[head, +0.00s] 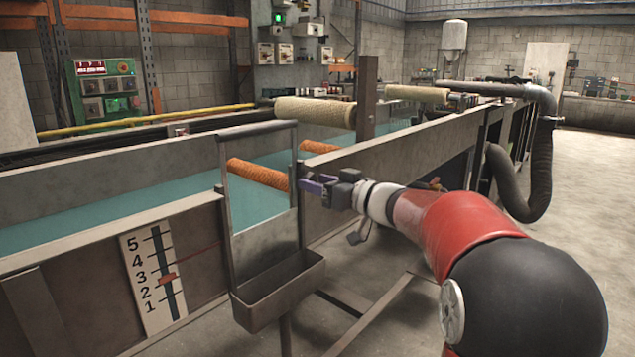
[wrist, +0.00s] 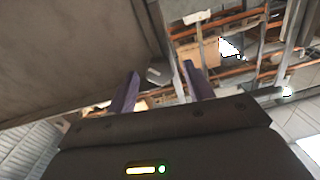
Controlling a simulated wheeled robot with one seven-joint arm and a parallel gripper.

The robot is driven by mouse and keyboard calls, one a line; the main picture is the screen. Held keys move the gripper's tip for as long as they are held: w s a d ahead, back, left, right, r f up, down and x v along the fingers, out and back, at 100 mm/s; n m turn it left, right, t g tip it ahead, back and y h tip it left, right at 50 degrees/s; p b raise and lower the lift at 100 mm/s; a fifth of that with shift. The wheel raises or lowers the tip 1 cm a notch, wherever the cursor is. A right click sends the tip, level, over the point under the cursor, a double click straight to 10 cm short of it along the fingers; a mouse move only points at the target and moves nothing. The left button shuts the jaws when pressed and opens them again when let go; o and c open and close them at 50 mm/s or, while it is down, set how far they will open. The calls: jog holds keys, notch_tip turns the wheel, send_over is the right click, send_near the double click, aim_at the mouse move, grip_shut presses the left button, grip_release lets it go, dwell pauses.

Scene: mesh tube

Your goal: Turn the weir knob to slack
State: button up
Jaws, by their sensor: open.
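My gripper (head: 306,182) is open beside the right post of the metal weir frame (head: 289,170), at the near wall of the water channel. Its two purple fingers also show in the wrist view (wrist: 159,74), apart. No knob is clearly visible in the head view near the gripper. A white scale (head: 153,276) numbered 1 to 5 has a red pointer (head: 167,280) between 2 and 3.
The long channel (head: 120,236) holds blue-green water and orange mesh tubes (head: 257,174). A metal trough (head: 277,293) hangs below the frame, close to my gripper. A green control panel (head: 105,90) stands behind. The concrete floor (head: 590,220) is clear at right.

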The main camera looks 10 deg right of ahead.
jog(key=shift+w+a, duration=0.2)
jog(key=shift+w, duration=0.1)
jog(key=c, duration=1)
jog(key=shift+n, duration=0.3)
jog(key=shift+n+b, duration=0.35)
jog(key=shift+n, duration=2.45)
jog(key=o, duration=1)
